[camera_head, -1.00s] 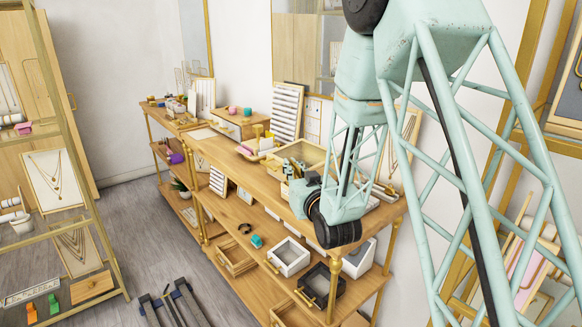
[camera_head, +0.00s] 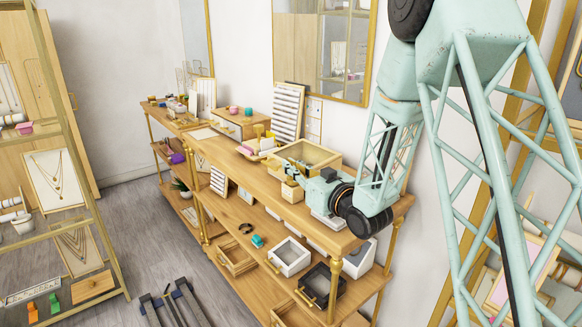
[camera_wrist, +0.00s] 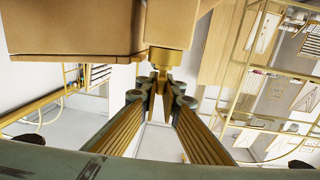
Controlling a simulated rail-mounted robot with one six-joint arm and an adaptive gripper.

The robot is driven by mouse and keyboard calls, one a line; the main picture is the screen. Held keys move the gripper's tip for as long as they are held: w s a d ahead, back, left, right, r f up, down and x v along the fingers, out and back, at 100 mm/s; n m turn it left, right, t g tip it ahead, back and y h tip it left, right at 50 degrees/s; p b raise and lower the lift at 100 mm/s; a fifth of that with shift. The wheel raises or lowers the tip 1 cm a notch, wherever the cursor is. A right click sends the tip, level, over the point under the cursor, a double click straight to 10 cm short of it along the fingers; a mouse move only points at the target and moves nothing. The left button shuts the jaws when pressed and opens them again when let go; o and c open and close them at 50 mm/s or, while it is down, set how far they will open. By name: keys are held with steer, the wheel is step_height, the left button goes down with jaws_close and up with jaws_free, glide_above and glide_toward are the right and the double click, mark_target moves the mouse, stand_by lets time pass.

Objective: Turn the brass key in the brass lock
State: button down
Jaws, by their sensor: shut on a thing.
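In the wrist view, my gripper (camera_wrist: 162,88) has its two ribbed fingers closing together at the tips on the brass key (camera_wrist: 162,74). Only a small part of the key shows between the fingertips. The round brass lock (camera_wrist: 170,60) sits right beyond them, fixed to a tan wooden box (camera_wrist: 70,28) that fills the upper left. The key meets the lock; how deep it sits and how far it is turned I cannot tell. In the head view, my wrist is low over the counter's near end, and the key and lock are too small to make out.
The wooden counter (camera_head: 240,165) carries an open tan box (camera_head: 330,156), a ring display (camera_head: 287,112) and small goods. Drawers and trays (camera_head: 289,258) lie on the shelf below. A wall mirror (camera_head: 345,50) hangs behind. Grey floor (camera_head: 115,225) is free at the left.

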steer(key=shift+n+g+y, duration=1.3)
steer(key=shift+g+y, duration=0.1)
steer(key=shift+y, duration=0.1)
steer(key=shift+s+a+n+g+y+p, duration=0.1)
steer(key=shift+n+g+y+p, duration=0.3)
steer(key=shift+g, duration=0.1)
steer(key=c, duration=2.8)
jaws_free()
steer(key=shift+r, duration=0.15)
steer(key=shift+r, duration=4.8)
